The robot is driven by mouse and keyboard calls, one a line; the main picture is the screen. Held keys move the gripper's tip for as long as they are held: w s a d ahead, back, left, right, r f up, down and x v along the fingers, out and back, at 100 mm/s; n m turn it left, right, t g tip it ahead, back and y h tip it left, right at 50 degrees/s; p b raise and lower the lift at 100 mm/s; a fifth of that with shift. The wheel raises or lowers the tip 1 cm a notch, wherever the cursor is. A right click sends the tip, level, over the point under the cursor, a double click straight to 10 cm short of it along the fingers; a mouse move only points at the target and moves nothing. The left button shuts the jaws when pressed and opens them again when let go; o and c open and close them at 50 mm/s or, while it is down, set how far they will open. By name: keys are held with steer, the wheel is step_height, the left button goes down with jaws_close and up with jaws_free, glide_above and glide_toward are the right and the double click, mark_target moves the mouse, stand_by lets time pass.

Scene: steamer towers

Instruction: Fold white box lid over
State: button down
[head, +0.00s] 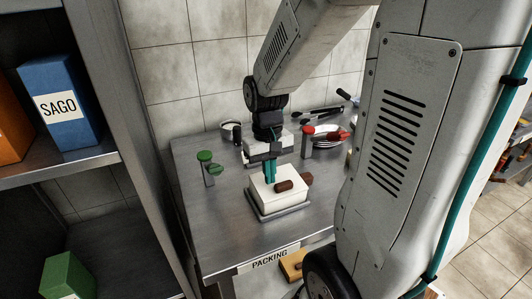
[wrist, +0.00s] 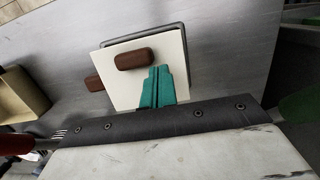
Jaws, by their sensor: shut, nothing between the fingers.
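The white box (head: 265,199) stands on a grey tray (head: 291,211) near the front of the steel table. Its flat white top, which looks like the lid lying level, also shows in the wrist view (wrist: 115,65). A brown handle-like block (head: 284,186) is on this top, and it shows in the wrist view (wrist: 134,59). A second brown block (head: 306,178) sticks out at the far right side of the box. My gripper (head: 270,180) points down with its teal fingers together and empty, over the top; the fingers also show in the wrist view (wrist: 157,88). Contact with the lid is unclear.
Another white box (head: 262,148) stands behind my gripper. A green-topped post (head: 207,168) is left and a red-topped post (head: 308,142) is behind right. A shelf with a blue SAGO box (head: 60,103) borders the left. The table's left front is clear.

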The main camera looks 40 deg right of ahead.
mark_target(266, 185)
stand_by(0.4)
steer(key=shift+w+d+r, duration=0.2)
steer(key=shift+w+r, duration=0.5)
steer(key=shift+r, duration=0.3)
steer(key=shift+w+d+r, duration=0.2)
steer(key=shift+w+r, duration=0.5)
steer(key=shift+r, duration=0.25)
step_height(266, 185, up, 8)
steer(key=w, duration=0.1)
steer(key=shift+d, duration=0.15)
steer(key=s+a+n+t, duration=0.1)
steer(key=s+a, duration=0.4)
steer(key=s, duration=0.3)
steer(key=s+a+r+n+t, duration=0.1)
steer(key=s+a+n, duration=0.1)
steer(key=s+a, duration=0.3)
steer(key=s, duration=0.3)
steer(key=shift+s+a+t, duration=0.15)
steer(key=shift+a+t, duration=0.2)
steer(key=shift+t, duration=0.05)
steer(key=shift+r, duration=0.1)
